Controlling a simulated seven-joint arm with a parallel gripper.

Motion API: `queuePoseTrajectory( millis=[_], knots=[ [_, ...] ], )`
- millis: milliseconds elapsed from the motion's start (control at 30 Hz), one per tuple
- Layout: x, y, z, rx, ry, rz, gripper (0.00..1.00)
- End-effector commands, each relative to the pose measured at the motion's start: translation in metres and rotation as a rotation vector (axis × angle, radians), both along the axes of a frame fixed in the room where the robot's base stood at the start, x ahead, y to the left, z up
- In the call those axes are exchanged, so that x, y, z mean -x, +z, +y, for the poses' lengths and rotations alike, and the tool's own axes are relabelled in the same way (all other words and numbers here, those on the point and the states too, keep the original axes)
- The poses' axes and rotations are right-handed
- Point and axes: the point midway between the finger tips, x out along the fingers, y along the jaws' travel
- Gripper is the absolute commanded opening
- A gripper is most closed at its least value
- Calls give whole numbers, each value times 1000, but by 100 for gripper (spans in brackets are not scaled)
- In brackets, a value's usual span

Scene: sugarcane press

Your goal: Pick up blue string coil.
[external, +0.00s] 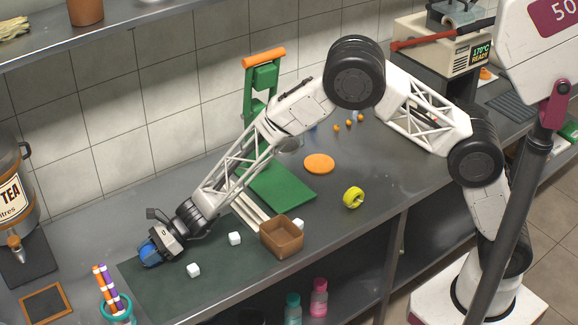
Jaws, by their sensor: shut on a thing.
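My gripper (157,246) is at the lower left of the external view, low over the dark green mat (150,285). It is shut on the blue string coil (149,253), which shows at its tip. The fingers partly cover the coil. I cannot tell whether the coil still touches the mat or is just above it.
A teal cup (118,312) with striped straws is at the front left. A tea dispenser (12,200) stands far left. A green press (262,85) rises behind; a yellow roll (353,197) lies right.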

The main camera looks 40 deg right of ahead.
Motion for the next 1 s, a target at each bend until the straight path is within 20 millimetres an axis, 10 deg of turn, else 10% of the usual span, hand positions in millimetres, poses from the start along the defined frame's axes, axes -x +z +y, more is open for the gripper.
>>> queuePoseTrajectory(
  millis=[567,1000],
  knots=[
    [1,38,-1,-1,0,0,12],
    [42,42,-51,0,0,1,12]
  ],
)
